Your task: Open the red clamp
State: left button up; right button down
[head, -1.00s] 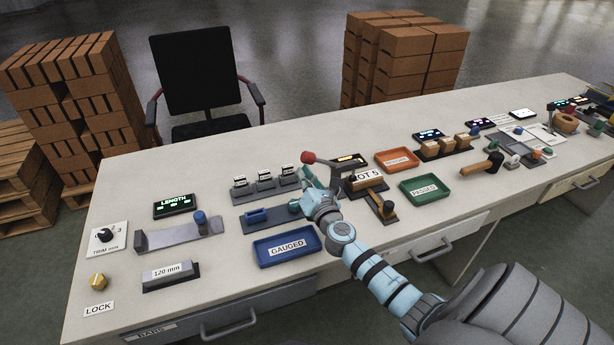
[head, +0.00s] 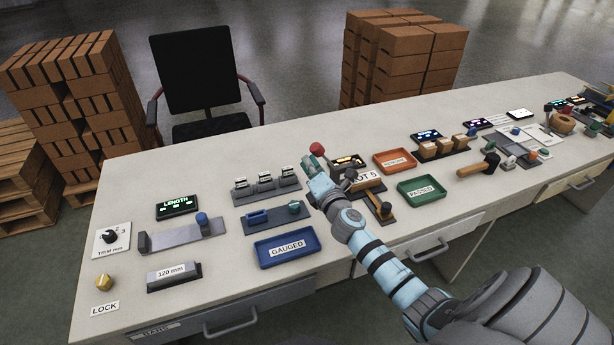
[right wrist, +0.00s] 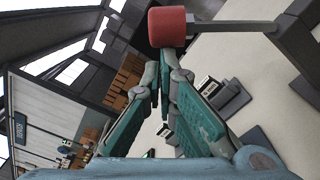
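The red clamp's red knob (head: 316,148) stands just beyond my right gripper (head: 311,165) in the head view. In the right wrist view the knob (right wrist: 170,27) is large at the top, and a grey lever (right wrist: 232,26) runs right from it to a dark base. My right gripper's fingertips (right wrist: 163,68) are drawn close together right below the knob. They seem empty, and the knob is not between them. Whether they touch it I cannot tell. In the head view my arm hides most of the clamp's lever and base. My left gripper is not in view.
A blue GAUGED tray (head: 260,259) lies left of my arm, with a slide fixture (head: 270,217) behind it. A small display (head: 348,161), a LOT 5 holder (head: 368,179) and a green PASSED tray (head: 410,199) stand close on the right.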

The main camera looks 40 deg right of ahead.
jog(key=d+r+m, duration=0.2)
jog(key=shift+s+m, duration=0.25)
jog(key=shift+m, duration=0.15)
jog(key=shift+s+d+r+m, duration=0.25)
jog(key=shift+d+r+m, duration=0.5)
jog(key=shift+m, duration=0.45)
jog(key=shift+s+d+r, duration=0.1)
jog(key=shift+d+r, duration=0.05)
jog(key=shift+d, duration=0.25)
jog(key=shift+s+d+r, duration=0.1)
jog(key=shift+d, duration=0.3)
jog(key=shift+d, duration=0.1)
send_near(320, 147)
jog(key=s+a, duration=0.2)
jog(key=a, duration=0.1)
jog(key=shift+s+r, duration=0.25)
jog(key=shift+r, duration=0.15)
